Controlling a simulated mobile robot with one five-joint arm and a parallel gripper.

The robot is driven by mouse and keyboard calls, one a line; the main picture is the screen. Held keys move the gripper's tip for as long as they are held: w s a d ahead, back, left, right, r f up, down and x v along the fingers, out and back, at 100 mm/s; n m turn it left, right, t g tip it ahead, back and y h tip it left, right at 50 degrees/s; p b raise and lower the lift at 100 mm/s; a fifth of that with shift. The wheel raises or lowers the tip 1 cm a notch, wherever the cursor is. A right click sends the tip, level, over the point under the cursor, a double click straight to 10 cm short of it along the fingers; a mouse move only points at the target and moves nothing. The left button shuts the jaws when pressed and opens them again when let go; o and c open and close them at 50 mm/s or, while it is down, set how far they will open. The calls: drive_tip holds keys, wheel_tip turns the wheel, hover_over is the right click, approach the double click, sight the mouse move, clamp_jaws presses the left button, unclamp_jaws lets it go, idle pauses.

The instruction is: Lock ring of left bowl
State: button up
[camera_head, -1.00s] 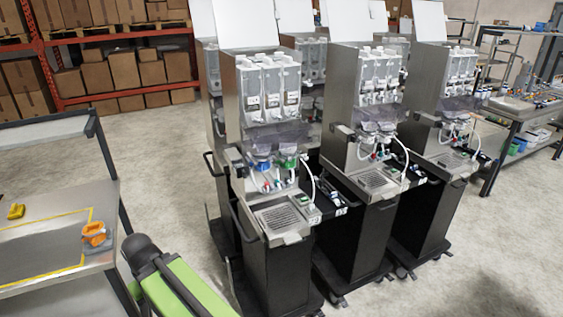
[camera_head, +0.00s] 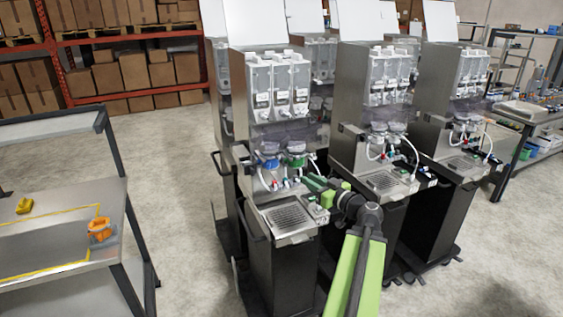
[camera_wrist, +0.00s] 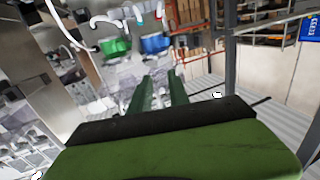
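The nearest dispenser (camera_head: 275,185) carries two bowls side by side under its clear hoppers. The left bowl has a blue ring (camera_head: 269,162), and the right one has a green ring (camera_head: 296,159). Whether either ring is locked is too small to tell. My gripper (camera_head: 314,182) is at the right of this dispenser, below and right of the green ring and apart from both rings. In the tilted wrist view, the blue ring (camera_wrist: 156,44) and green ring (camera_wrist: 115,46) show beyond my gripper (camera_wrist: 160,78). Its two green fingers stand apart with nothing between them.
White tubes and small coloured fittings hang below the bowls, above a drip tray (camera_head: 288,217). A second dispenser (camera_head: 375,140) stands close on the right. A steel table (camera_head: 60,205) with an orange part (camera_head: 99,229) is on the left. Floor between table and dispensers is clear.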

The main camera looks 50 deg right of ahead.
sight(280, 157)
drive_tip(key=shift+h, duration=0.3)
drive_tip(key=w+d, duration=0.1)
drive_tip(key=w, duration=0.4)
drive_tip(key=w+d, duration=0.1)
drive_tip(key=w, duration=0.5)
drive_tip(key=w+d, duration=0.1)
drive_tip(key=w, duration=0.4)
drive_tip(key=shift+w+d+r, duration=0.2)
drive_tip(key=shift+w+d, duration=0.05)
drive_tip(key=shift+c, duration=0.3)
clamp_jaws()
